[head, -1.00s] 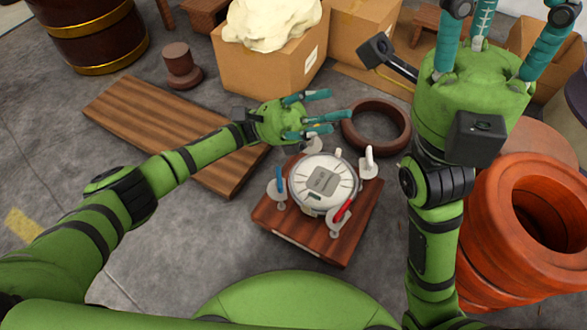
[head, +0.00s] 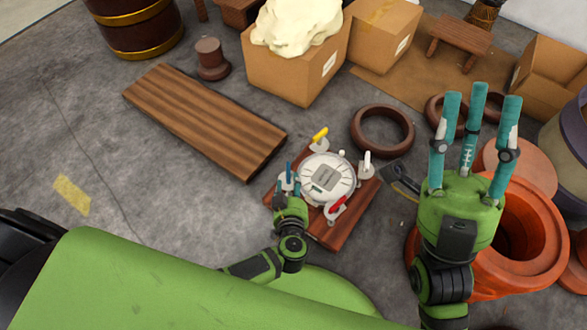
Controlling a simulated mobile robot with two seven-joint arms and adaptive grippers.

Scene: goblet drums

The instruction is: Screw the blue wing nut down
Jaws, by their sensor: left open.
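A round white drum-like device (head: 326,177) sits on a square reddish-brown wooden board (head: 335,233). Wing nuts stand around its rim: blue (head: 289,170) at the left, yellow (head: 320,135) at the back, white (head: 367,161) at the right, red (head: 337,206) at the front. My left gripper (head: 288,184) is at the board's left side, its open fingers pointing up the picture close to the blue wing nut. Whether they touch it I cannot tell; the gripper hides the nut's lower part. My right gripper (head: 469,115) is raised at the right, its fingers spread open and empty.
A wooden plank (head: 205,120) lies on the floor at the left. A dark ring (head: 382,130) lies behind the board. Cardboard boxes (head: 295,80) stand at the back. An orange goblet-shaped drum body (head: 530,225) stands at the right, behind my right arm.

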